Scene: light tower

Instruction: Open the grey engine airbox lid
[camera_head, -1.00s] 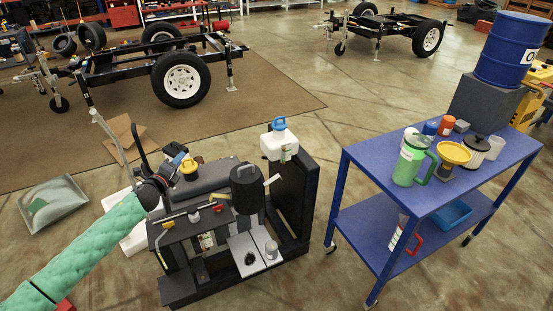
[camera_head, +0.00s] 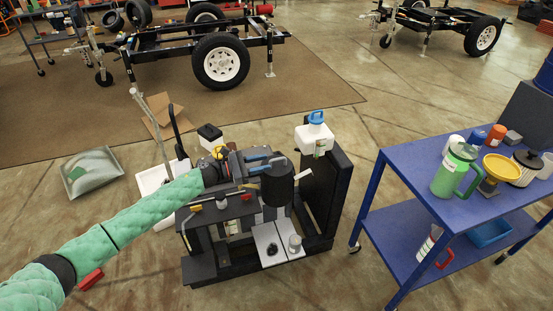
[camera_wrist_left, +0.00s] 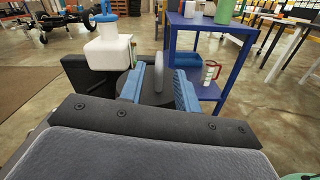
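The airbox is a dark round canister (camera_head: 277,187) on the engine stand, and its lid appears to be on it. My left gripper (camera_head: 266,162) is at the canister's top, reaching in from the left. In the left wrist view its two blue fingers (camera_wrist_left: 158,88) are apart, one on each side of the handle, with visible gaps. The gripper hides part of the lid in the head view. My right gripper is not in view.
A white jug with a blue cap (camera_head: 315,137) stands just right of the canister, by a tall black panel (camera_head: 328,190). A blue cart (camera_head: 400,163) with a green jug (camera_head: 455,172) is further right.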

